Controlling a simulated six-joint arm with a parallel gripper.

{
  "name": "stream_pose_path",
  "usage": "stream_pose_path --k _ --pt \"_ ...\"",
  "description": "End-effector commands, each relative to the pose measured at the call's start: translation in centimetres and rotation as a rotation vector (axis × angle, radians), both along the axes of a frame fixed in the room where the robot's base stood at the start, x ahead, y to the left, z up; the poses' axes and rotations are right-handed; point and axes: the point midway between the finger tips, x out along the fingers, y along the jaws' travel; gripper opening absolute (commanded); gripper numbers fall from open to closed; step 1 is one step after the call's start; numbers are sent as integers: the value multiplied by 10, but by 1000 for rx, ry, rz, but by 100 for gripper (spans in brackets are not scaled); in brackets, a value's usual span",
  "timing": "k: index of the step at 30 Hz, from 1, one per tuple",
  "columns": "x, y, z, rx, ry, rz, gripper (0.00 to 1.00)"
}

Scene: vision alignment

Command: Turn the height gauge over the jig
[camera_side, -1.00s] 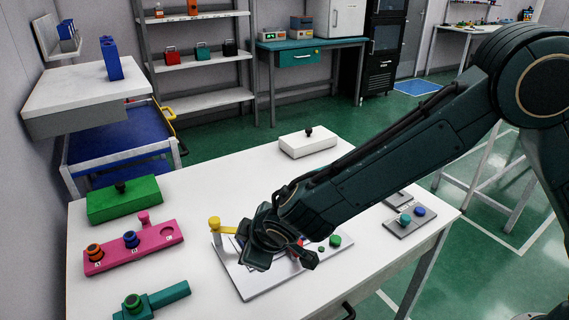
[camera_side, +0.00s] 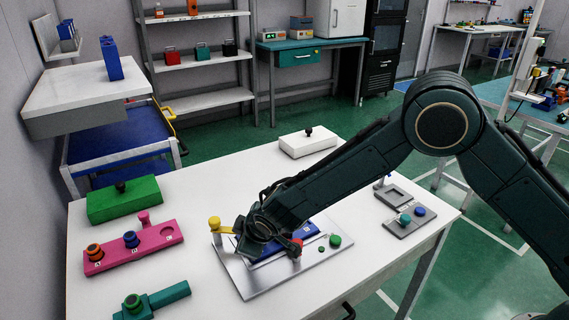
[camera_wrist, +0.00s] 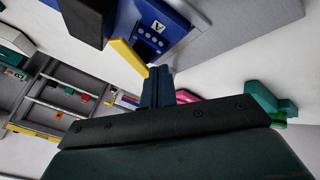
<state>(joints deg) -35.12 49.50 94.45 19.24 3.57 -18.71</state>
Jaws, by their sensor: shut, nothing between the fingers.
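The height gauge is a yellow post with a flat arm (camera_side: 216,226) at the left edge of the jig. Its yellow arm shows in the wrist view (camera_wrist: 128,60), its end close to my fingertips; whether they touch I cannot tell. The jig is a grey plate (camera_side: 258,284). A blue block (camera_side: 303,233) with a white label lies on it; it also shows in the wrist view (camera_wrist: 163,45). My gripper (camera_side: 240,232) is shut and empty beside the gauge arm, hiding part of the jig. In the wrist view my shut gripper (camera_wrist: 158,75) points toward the block.
On the jig are a red part (camera_side: 297,246) and a green button (camera_side: 335,240). Left stand a pink holder (camera_side: 135,249), a green box (camera_side: 124,203) and a teal fixture (camera_side: 165,297). A grey button panel (camera_side: 408,228) is at right. The table behind the jig is mostly clear.

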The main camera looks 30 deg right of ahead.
Motion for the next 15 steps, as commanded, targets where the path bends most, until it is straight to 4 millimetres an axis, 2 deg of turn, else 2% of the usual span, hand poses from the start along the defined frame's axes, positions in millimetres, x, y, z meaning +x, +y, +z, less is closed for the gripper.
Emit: stream_pose_path --k 15 --pt "6 -5 0 1 1 -2 0"
